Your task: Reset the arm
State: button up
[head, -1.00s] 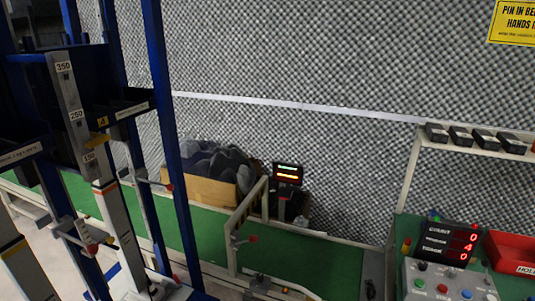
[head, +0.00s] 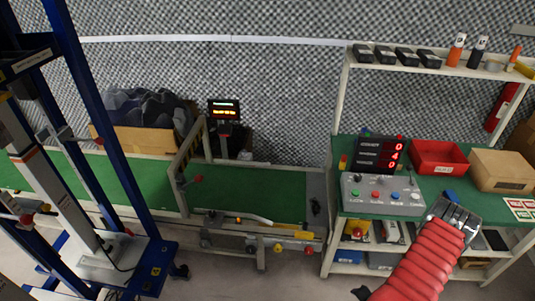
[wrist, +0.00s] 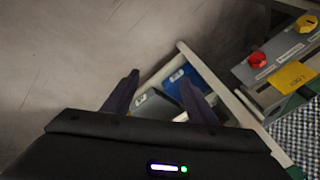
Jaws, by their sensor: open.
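My arm, in a red ribbed sleeve, reaches up from the bottom right of the head view. My gripper (head: 459,213) is at its end, in front of the shelf bench. In the wrist view my gripper (wrist: 158,92) has two dark fingers spread apart with nothing between them. Beyond the fingers are the grey floor (wrist: 70,50) and the bench's lower shelf with blue and grey boxes (wrist: 170,88).
The bench holds a button box (head: 382,195), a red digit display (head: 379,154), a red bin (head: 438,157) and a cardboard box (head: 502,170). A green conveyor (head: 265,205) runs left of it. A blue frame (head: 105,130) stands at left. Open floor lies in front.

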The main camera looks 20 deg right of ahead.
jog(key=w+a+r+n+g+y, duration=0.1)
jog(key=w+a+r+n+g, duration=0.15)
jog(key=r, duration=0.95)
jog(key=w+a+r+n+g, duration=0.1)
jog(key=w+a+r+n, duration=0.2)
jog(key=r, duration=0.9)
jog(key=w+a+r+n+g+y, duration=0.1)
jog(key=a+r+n+g, duration=0.2)
jog(key=r, duration=0.9)
jog(key=a+r+n+t, duration=0.7)
jog(key=a+r, duration=2.3)
jog(key=shift+s+a+r+n+y, duration=0.15)
jog(key=shift+s+r+n+y, duration=0.05)
jog(key=shift+r+n+y, duration=0.15)
